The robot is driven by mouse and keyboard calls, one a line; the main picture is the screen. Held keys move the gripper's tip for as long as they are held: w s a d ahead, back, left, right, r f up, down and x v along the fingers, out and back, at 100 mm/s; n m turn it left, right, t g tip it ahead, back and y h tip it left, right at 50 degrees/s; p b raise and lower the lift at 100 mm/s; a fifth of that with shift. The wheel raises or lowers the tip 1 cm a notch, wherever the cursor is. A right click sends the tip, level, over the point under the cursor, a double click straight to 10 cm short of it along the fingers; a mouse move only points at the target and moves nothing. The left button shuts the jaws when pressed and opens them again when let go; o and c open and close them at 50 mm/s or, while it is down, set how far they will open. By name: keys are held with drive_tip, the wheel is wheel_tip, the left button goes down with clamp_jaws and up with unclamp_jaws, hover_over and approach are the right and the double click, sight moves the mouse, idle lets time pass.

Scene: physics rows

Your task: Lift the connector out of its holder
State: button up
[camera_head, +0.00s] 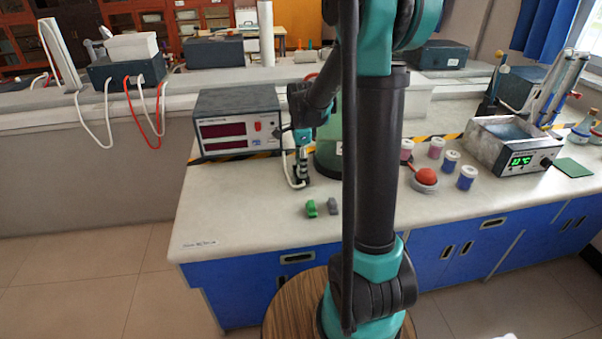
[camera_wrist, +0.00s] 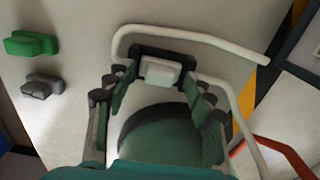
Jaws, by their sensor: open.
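The connector (camera_wrist: 162,72) is a small white block seated in a black holder (camera_wrist: 137,56) in the wrist view. A thick white cable (camera_wrist: 200,38) runs beside it. My gripper (camera_wrist: 158,82) is open, with one finger to each side of the connector in the picture. I see no finger touching it, and its depth relative to the fingertips is hard to tell. In the head view my gripper (camera_head: 301,170) points down at the bench in front of the meter box, hiding the connector and holder there. Part of the white cable (camera_head: 288,172) shows beside it.
A green block (camera_head: 311,208) and a grey block (camera_head: 333,205) lie on the bench (camera_head: 240,220) nearby. The meter box (camera_head: 238,122) stands behind my gripper. A round green object (camera_head: 328,158) is close on its right. The bench's front left is clear.

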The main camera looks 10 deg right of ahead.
drive_tip(key=shift+c, duration=0.5)
drive_tip(key=c, duration=0.9)
